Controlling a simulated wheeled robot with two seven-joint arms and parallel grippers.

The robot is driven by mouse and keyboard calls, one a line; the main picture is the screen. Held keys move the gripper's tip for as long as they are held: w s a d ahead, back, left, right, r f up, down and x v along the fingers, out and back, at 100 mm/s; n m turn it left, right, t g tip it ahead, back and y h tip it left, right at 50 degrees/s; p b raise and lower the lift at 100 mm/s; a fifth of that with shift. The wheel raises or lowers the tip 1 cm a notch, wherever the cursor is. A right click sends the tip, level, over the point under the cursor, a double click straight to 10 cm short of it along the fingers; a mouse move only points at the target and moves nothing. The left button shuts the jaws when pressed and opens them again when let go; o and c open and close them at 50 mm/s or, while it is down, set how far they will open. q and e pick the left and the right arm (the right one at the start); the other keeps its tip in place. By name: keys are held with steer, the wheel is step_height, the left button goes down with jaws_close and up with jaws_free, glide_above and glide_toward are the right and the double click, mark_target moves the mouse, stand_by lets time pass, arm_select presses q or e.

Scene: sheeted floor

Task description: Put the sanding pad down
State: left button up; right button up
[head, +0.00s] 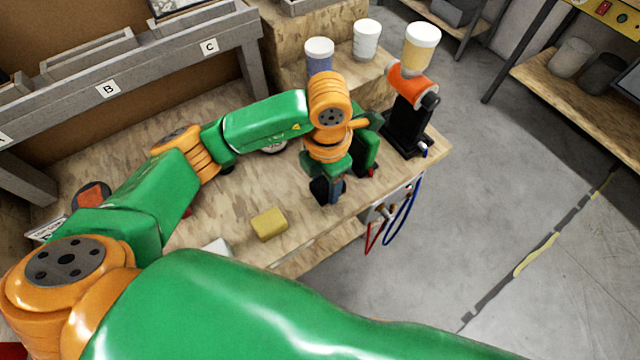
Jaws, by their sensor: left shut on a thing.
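My left gripper (335,190) points down above the front right part of the wooden bench (225,196). It is shut on a small dark, bluish thing, the sanding pad (337,188), of which only a sliver shows beside the black fingers. The gripper hides the rest. I cannot tell whether the pad touches the bench top. My right gripper is not in view.
A yellow block (269,224) lies left of the gripper. A black stand (407,125) with an orange holder and yellow cup (420,50) is at right. Two cups, blue (319,55) and white (366,40), stand behind. Hoses (403,215) hang off the bench's right edge.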

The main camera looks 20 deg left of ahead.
mark_target(321, 190)
arm_select(q)
steer(key=f, duration=0.3)
steer(key=a+f, duration=0.1)
steer(key=shift+w+a+f+p, duration=0.1)
steer(key=shift+w+f+p, duration=0.05)
steer(key=shift+w+p, duration=0.15)
steer(key=o, duration=1.2)
steer(key=shift+f, duration=0.3)
steer(key=r, duration=0.2)
steer(key=r+b, duration=0.1)
steer(key=r, duration=0.1)
steer(key=r+b, duration=0.1)
steer(key=r, duration=0.1)
steer(key=shift+s+d+r, duration=0.2)
steer(key=shift+s+d, duration=0.1)
steer(key=shift+r, duration=0.45)
steer(key=shift+r, duration=0.1)
